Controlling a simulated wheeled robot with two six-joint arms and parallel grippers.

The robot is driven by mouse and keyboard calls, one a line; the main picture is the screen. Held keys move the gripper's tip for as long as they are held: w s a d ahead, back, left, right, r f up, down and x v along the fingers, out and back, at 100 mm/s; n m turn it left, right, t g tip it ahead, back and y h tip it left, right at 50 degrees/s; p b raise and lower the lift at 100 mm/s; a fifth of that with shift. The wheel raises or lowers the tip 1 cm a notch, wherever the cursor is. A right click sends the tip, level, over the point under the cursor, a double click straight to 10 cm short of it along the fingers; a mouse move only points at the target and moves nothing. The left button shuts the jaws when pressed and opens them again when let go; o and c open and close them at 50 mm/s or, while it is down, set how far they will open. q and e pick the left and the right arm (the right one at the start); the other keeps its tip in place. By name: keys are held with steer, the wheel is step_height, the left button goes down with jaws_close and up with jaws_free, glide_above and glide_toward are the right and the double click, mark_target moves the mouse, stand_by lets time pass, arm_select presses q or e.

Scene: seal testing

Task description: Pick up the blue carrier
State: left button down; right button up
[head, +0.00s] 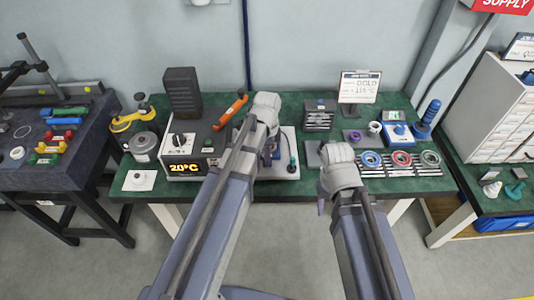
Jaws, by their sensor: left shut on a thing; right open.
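My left gripper (271,150) is over the white-based test stand (284,167) at the middle of the green table. It is shut on a small dark-blue piece, apparently the blue carrier (268,158), mostly hidden by my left wrist. I cannot tell whether the piece touches the stand. My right gripper (323,200) is at the front edge of the table, right of the stand, with its fingers largely hidden by its own wrist. It is open, and I see nothing in it.
A heater box reading 20°C (186,165) stands left of the stand. Right of my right gripper is a tray of colored rings (401,159). A dark rack (319,117) and a sign (360,87) stand at the back.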

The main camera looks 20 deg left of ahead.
arm_select(q)
steer(key=shift+r, duration=0.25)
arm_select(e)
steer(key=shift+r, duration=0.2)
arm_select(q)
step_height(320, 180, up, 18)
steer(key=p, duration=1.8)
steer(key=shift+f, duration=0.2)
arm_select(e)
step_height(320, 180, up, 18)
steer(key=shift+f, duration=0.2)
